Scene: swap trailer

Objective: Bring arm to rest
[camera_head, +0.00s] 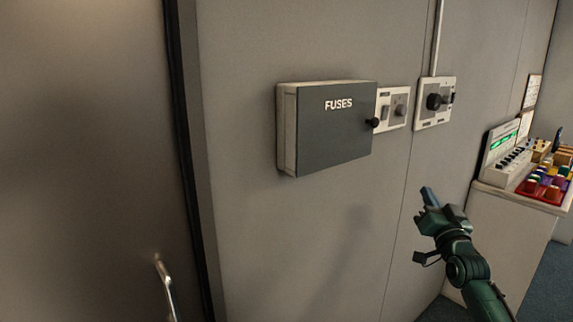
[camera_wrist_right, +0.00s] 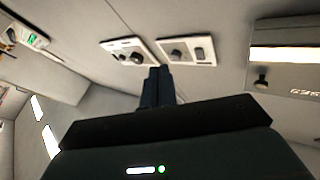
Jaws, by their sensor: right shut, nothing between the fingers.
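My right gripper (camera_head: 429,197) is in the right half of the head view, raised in front of the grey wall and below the switch panels. It is shut and empty. Its blue fingers (camera_wrist_right: 157,88) are together in the right wrist view and point toward the wall. My left gripper is in neither view. A dark grey fuse box (camera_head: 335,130) marked FUSES hangs on the wall to the left of the gripper, with its door closed. It also shows in the right wrist view (camera_wrist_right: 290,70), upside down.
Two switch panels (camera_head: 392,108) (camera_head: 435,103) are on the wall right of the fuse box. A counter (camera_head: 505,225) at the right carries a control unit (camera_head: 507,152) and a red tray (camera_head: 540,191) of coloured pieces. A door with a handle (camera_head: 164,286) fills the left. The wall below the fuse box is bare.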

